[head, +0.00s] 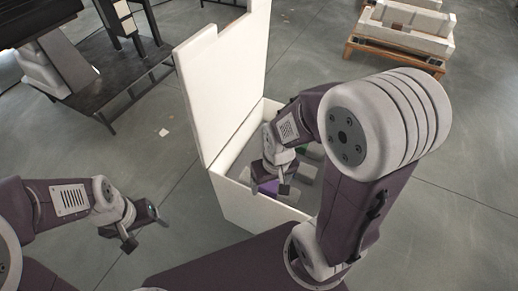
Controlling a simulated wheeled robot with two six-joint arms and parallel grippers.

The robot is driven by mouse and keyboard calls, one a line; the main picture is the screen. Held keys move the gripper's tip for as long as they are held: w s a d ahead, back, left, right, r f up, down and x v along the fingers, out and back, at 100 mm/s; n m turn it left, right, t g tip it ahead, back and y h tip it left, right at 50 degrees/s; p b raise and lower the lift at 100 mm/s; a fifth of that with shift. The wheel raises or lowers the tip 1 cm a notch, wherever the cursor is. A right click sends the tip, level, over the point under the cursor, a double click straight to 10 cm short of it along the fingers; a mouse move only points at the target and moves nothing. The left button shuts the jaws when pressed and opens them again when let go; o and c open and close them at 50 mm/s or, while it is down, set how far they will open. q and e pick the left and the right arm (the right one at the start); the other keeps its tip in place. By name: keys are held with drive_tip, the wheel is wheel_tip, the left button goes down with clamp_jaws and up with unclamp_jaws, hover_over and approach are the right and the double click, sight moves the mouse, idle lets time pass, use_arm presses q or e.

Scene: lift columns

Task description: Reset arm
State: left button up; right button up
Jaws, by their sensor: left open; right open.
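My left gripper (143,228) is at the lower left, over bare floor and to the left of the white box (243,208). It is open and I see nothing in it. My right gripper (272,182) is open and reaches down at the opening of the white box. My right arm hides much of the box's right side.
The box's tall white panel (225,75) stands upright along its back left side. A dark metal table (120,75) is at the upper left. A wooden pallet with white pieces (400,45) is at the upper right. The grey floor between them is mostly clear.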

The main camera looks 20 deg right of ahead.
wheel_tip(320, 180, up, 32)
drive_tip(key=p, duration=3.1)
drive_tip(key=shift+r+p, duration=0.15)
drive_tip(key=shift+p, duration=0.15)
drive_tip(key=shift+c, duration=0.4)
